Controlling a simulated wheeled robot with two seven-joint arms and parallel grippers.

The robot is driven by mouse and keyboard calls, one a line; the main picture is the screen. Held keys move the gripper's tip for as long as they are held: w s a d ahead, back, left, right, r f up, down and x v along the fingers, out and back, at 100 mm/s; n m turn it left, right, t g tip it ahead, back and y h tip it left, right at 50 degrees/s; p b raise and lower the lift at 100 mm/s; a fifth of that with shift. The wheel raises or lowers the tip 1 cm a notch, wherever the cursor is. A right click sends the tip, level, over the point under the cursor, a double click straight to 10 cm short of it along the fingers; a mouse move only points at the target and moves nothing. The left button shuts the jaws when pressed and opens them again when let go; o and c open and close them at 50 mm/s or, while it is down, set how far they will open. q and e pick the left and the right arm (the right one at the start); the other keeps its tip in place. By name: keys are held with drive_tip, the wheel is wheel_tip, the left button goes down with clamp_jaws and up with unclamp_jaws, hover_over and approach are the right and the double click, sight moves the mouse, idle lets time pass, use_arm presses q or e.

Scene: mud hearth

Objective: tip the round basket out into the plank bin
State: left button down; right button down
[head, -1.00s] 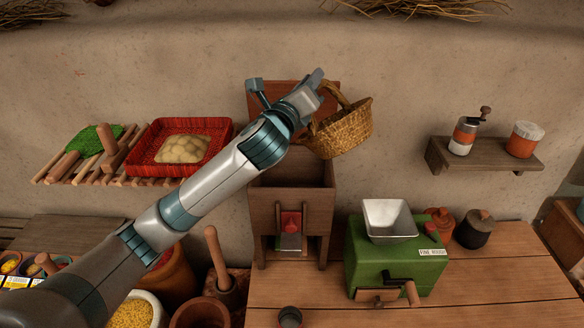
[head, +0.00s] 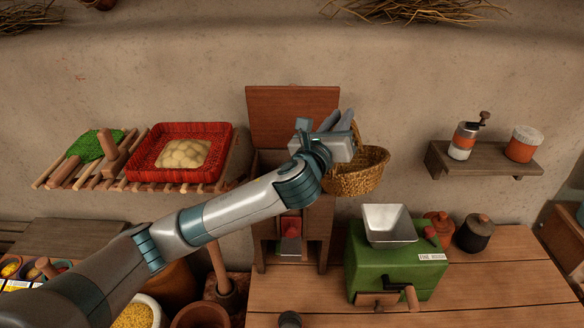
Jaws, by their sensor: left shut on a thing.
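The round basket (head: 358,178) is woven and straw-coloured, with a loop handle. It hangs nearly level at the right side of the plank bin. My left gripper (head: 343,140) is shut on the basket's handle, and partly covers it. The basket's contents cannot be made out. The plank bin (head: 266,222) is a tall wooden box with its lid (head: 292,112) standing open against the wall. My left arm crosses in front of the bin's mouth and hides most of it. My right gripper is not in view.
A green grinder (head: 395,262) with a metal hopper (head: 389,224) stands on the table (head: 480,285), below and right of the basket. A wall shelf (head: 485,160) with jars is at right. A slatted rack with a red tray (head: 140,165) is at left.

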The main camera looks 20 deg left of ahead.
use_arm(q)
drive_tip(key=d+m, duration=0.1)
drive_tip(key=d, duration=0.1)
drive_tip(key=d+f+m+b, duration=0.1)
drive_tip(key=d+f+m, duration=0.1)
drive_tip(key=d, duration=0.1)
drive_tip(key=shift+s+d+m+g, duration=0.25)
drive_tip(key=shift+d+m+g, duration=0.05)
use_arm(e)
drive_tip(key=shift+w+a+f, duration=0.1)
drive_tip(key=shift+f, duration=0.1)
use_arm(q)
drive_tip(key=shift+b, duration=0.35)
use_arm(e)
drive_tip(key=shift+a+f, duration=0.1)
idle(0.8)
